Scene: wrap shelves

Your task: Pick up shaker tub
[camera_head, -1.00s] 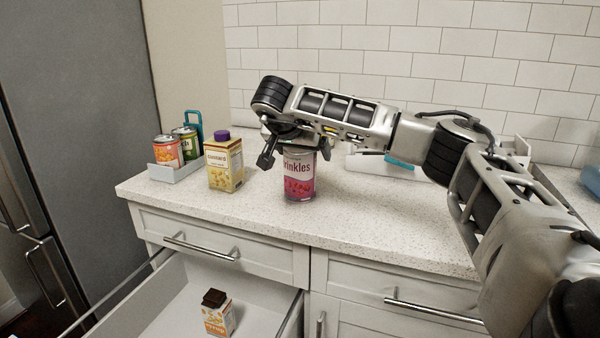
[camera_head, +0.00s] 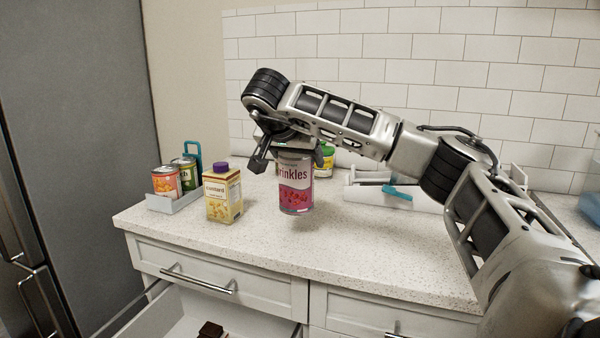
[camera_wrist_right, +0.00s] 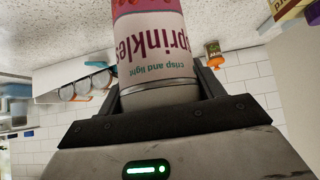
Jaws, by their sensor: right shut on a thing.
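The shaker tub is a pink and white cylinder labelled "sprinkles" (camera_head: 295,190) in the head view. My right gripper (camera_head: 291,150) is shut on its top from above. The tub is upright and appears lifted a little above the counter. In the right wrist view the tub (camera_wrist_right: 155,45) sits between the two dark fingers of my right gripper (camera_wrist_right: 160,95). My left gripper is not in view.
A custard carton (camera_head: 223,195) stands left of the tub. A grey tray (camera_head: 172,203) with cans is further left. A green-lidded jar (camera_head: 325,160) is behind the tub, and a white rack (camera_head: 365,192) is to its right. An open drawer (camera_head: 185,315) is below.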

